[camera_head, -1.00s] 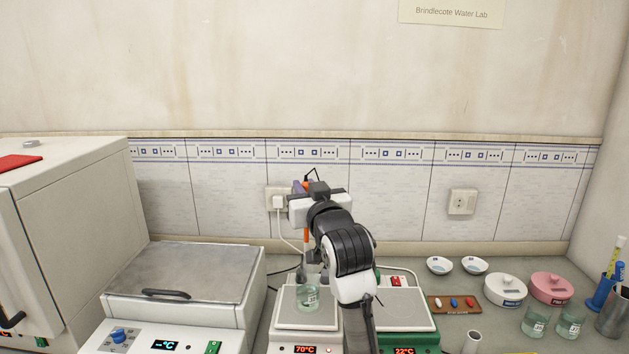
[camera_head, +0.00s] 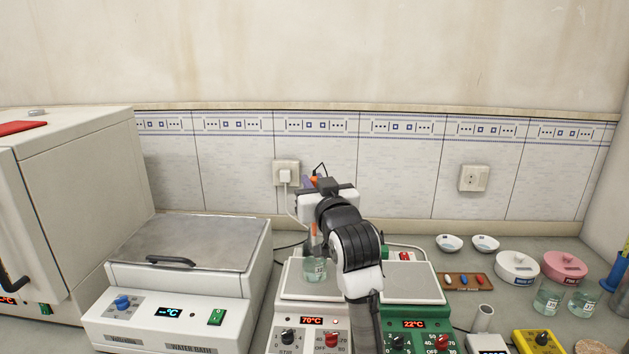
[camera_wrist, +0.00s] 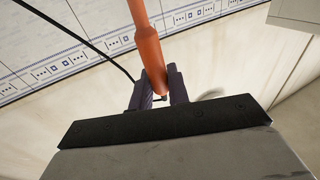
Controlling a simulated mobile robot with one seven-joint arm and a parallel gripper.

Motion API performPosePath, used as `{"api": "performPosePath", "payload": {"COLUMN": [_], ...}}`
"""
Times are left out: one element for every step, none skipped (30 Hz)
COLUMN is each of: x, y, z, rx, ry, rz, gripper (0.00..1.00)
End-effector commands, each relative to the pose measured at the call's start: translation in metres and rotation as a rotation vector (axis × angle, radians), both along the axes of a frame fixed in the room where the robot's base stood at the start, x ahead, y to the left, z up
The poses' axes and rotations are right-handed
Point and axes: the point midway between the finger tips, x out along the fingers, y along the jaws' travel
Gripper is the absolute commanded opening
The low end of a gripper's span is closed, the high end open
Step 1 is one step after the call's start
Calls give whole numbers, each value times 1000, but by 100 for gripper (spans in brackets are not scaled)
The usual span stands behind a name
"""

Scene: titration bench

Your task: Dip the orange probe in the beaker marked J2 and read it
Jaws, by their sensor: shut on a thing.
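The orange probe (camera_head: 314,229) hangs upright over a beaker (camera_head: 315,272) of pale liquid on the left hot plate (camera_head: 298,291). The beaker has a small label, too small to read surely. My gripper (camera_head: 309,183) is shut on the probe near its top. In the wrist view my gripper (camera_wrist: 159,88) has its two purple-grey fingers on either side of the probe (camera_wrist: 147,38). The probe's lower end is at or inside the beaker's mouth; I cannot tell if it touches the liquid.
The left hot plate reads 70°C; a green hot plate (camera_head: 412,317) beside it reads 22°C. A water bath (camera_head: 190,262) stands left. Two beakers (camera_head: 547,299) (camera_head: 583,302), lidded dishes (camera_head: 516,268) and a yellow device (camera_head: 541,341) are at right. My arm partly hides the green plate.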

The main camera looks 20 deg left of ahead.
Motion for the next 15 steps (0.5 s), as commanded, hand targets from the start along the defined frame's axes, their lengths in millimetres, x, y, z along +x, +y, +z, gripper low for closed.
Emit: {"api": "performPosePath", "payload": {"x": [0,0,0,0,0,0,0,0,0,0,0,0,0,0,0], "y": [0,0,0,0,0,0,0,0,0,0,0,0,0,0,0], "z": [-8,-11,-14,-17,-20,-23,-26,-29,-33,-35,-38,-42,-44,-47,-50], "rx": [0,0,0,0,0,1,0,0,0,0,0,1,0,1,1], "ry": [0,0,0,0,0,1,1,1,1,1,1,2,1,1,1], "rz": [0,0,0,0,0,0,0,0,0,0,0,0,0,0,0], "gripper": [0,0,0,0,0,0,0,0,0,0,0,0,0,0,0]}}
